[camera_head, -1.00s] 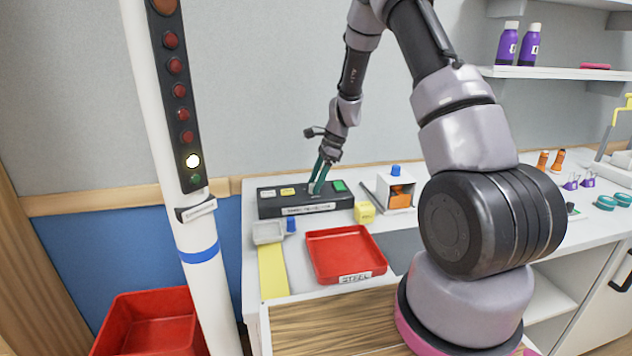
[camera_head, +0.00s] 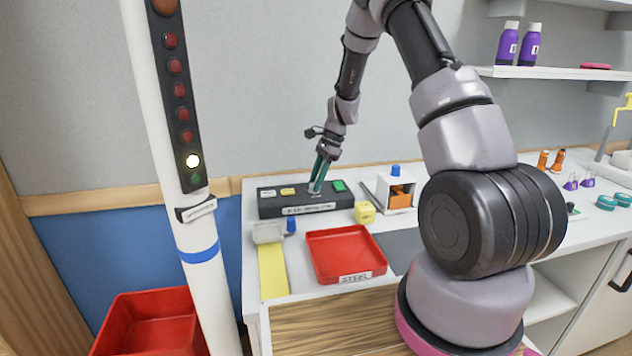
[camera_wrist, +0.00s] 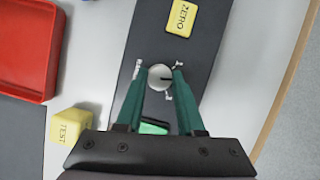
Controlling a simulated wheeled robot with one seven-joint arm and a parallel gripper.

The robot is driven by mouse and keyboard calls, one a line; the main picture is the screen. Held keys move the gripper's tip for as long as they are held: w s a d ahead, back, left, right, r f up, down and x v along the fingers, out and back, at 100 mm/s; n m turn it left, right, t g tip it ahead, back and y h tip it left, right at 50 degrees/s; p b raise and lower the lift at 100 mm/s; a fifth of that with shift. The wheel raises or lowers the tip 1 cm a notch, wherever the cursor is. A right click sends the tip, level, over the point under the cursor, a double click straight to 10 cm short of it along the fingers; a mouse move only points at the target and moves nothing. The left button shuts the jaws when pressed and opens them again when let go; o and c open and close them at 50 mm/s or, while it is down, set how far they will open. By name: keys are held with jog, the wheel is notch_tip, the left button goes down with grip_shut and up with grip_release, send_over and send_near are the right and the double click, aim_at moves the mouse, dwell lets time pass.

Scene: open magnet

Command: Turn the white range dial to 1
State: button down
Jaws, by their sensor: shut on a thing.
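The white range dial (camera_wrist: 158,80) is a small round knob on the dark control box (camera_head: 270,207). In the wrist view it has a black pointer line toward the right of the picture. My gripper (camera_wrist: 161,73) is shut on the dial, one green finger on each side. Small white marks sit around the dial; their figures are too small to read. In the head view my gripper (camera_head: 315,187) reaches down onto the box and mostly hides the dial.
On the box are a yellow ZERO button (camera_wrist: 181,18) and a green button (camera_wrist: 153,127). A yellow TEST cube (camera_wrist: 70,128) and a red STEEL tray (camera_head: 347,277) are nearby. A pole with lamps (camera_head: 180,100) stands at left, one lamp lit.

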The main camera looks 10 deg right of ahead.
jog(key=n, duration=0.2)
jog(key=n+g, duration=0.1)
jog(key=n, duration=0.1)
jog(key=shift+w+g+h, duration=0.15)
jog(key=shift+g+h, duration=0.15)
jog(key=shift+h, duration=0.1)
jog(key=shift+a+n+g+h, duration=0.1)
jog(key=shift+n+g+h, duration=0.35)
jog(key=shift+n, duration=1.35)
jog(key=c, duration=0.5)
grip_release()
jog(key=v, duration=1)
jog(key=shift+w+r, duration=0.25)
jog(key=shift+r, duration=0.1)
